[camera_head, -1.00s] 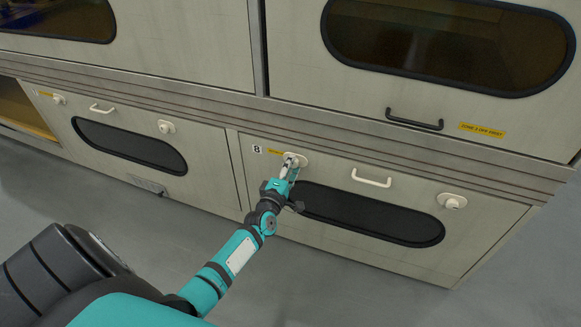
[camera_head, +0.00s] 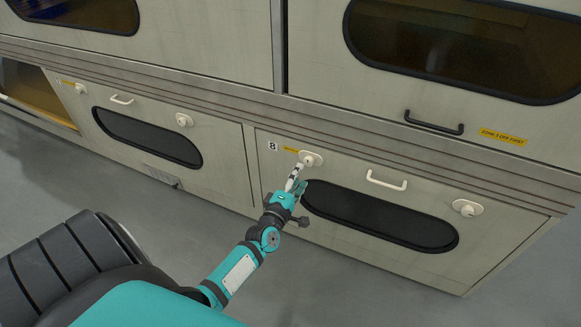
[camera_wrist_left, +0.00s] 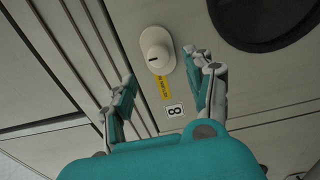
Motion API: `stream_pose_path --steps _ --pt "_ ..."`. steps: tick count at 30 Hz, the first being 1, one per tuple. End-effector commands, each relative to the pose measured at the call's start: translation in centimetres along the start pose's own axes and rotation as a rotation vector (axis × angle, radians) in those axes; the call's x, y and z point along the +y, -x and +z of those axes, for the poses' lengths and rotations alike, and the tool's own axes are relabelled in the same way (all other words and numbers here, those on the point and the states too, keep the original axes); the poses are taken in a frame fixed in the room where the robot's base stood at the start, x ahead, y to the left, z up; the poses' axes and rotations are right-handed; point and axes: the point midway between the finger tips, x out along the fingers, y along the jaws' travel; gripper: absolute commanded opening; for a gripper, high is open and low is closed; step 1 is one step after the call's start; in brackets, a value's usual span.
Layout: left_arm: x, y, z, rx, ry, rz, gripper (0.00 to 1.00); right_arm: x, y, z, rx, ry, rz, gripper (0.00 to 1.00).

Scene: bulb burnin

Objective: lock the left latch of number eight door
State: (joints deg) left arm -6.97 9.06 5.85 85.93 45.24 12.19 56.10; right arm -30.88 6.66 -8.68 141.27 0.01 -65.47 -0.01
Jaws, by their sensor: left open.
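The number eight door (camera_head: 350,180) is closed, with an "8" label (camera_head: 272,146) at its upper left. Its left latch (camera_head: 311,158) is a cream knob on an oval plate. The latch also shows in the left wrist view (camera_wrist_left: 155,50), with a dark mark on the knob. My left gripper (camera_head: 297,182) is open and empty, just below and left of the latch, apart from it. In the left wrist view its two fingers (camera_wrist_left: 165,95) are spread on either side of the yellow label, pointing toward the latch. My right gripper is not in view.
The door has a cream handle (camera_head: 386,180), a right latch (camera_head: 467,207) and a dark oval window (camera_head: 385,218). A neighbouring door (camera_head: 150,135) is on the left. Above is a large door with a black handle (camera_head: 433,123). The grey floor (camera_head: 370,295) in front is clear.

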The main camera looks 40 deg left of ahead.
Motion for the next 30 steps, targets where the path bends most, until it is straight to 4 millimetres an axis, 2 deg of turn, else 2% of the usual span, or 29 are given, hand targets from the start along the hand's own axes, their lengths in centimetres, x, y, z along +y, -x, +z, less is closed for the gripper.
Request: stream_pose_path --steps 1,3,10,15,30 --pt "-0.1 1.3 0.0 0.0 0.0 -0.003 0.54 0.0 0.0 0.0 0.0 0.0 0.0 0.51" --pt "-0.1 2.7 0.0 0.0 0.0 -0.003 0.54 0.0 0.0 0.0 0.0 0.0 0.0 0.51" --pt "0.0 5.8 0.0 0.0 0.0 -0.001 0.54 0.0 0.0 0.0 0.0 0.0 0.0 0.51" --pt "0.0 6.3 0.0 0.0 0.0 0.001 0.54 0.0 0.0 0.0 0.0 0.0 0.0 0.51" --pt "0.0 6.3 0.1 -0.002 -0.002 0.0 0.54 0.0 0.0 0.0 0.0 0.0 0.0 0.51"
